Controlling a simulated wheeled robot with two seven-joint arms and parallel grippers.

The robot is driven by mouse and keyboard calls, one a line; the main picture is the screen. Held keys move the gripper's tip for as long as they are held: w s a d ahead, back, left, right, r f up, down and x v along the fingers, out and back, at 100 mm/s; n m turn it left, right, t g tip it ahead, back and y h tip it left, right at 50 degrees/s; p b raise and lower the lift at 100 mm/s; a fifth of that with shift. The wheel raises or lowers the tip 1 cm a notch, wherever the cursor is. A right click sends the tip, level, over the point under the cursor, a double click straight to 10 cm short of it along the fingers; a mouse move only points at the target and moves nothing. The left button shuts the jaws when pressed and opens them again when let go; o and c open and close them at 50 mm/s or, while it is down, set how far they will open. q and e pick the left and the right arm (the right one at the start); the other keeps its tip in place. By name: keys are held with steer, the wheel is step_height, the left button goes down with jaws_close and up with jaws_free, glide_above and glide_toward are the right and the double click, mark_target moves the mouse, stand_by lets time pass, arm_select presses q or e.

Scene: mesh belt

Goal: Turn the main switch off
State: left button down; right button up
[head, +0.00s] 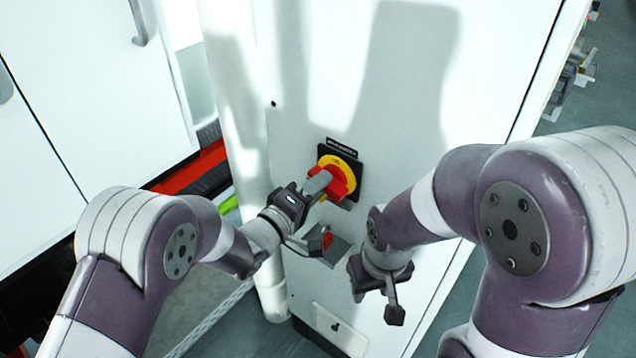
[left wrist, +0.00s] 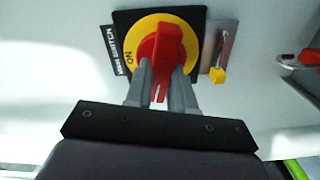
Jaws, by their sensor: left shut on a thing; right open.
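The main switch is a red rotary handle (head: 334,178) on a yellow disc (head: 350,165) with a black square plate, mounted on the white cabinet front. In the left wrist view the red handle (left wrist: 161,58) points roughly up and down, tilted a little, and "ON" is printed on the yellow disc (left wrist: 138,42) at its left. My left gripper (head: 318,184) is shut on the red handle, with one grey finger on either side of it; the fingers also show in the left wrist view (left wrist: 160,88). My right gripper (head: 378,300) is open and empty, lower right of the switch.
A white cabinet panel (head: 300,120) carries the switch. A small yellow item (left wrist: 218,75) and a red-and-metal part (left wrist: 300,60) sit right of it in the left wrist view. A white vertical post (head: 235,100) stands left of the switch.

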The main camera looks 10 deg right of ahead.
arm_select(q)
steer(key=shift+w+r+n, duration=0.1)
steer(key=shift+n, duration=1.1)
steer(key=shift+n+p, duration=0.3)
steer(key=c, duration=1)
jaws_free()
steer(key=shift+o, duration=0.2)
steer(key=shift+f, duration=0.2)
steer(key=b+v, duration=0.2)
steer(key=v, duration=1)
steer(key=shift+a, duration=0.25)
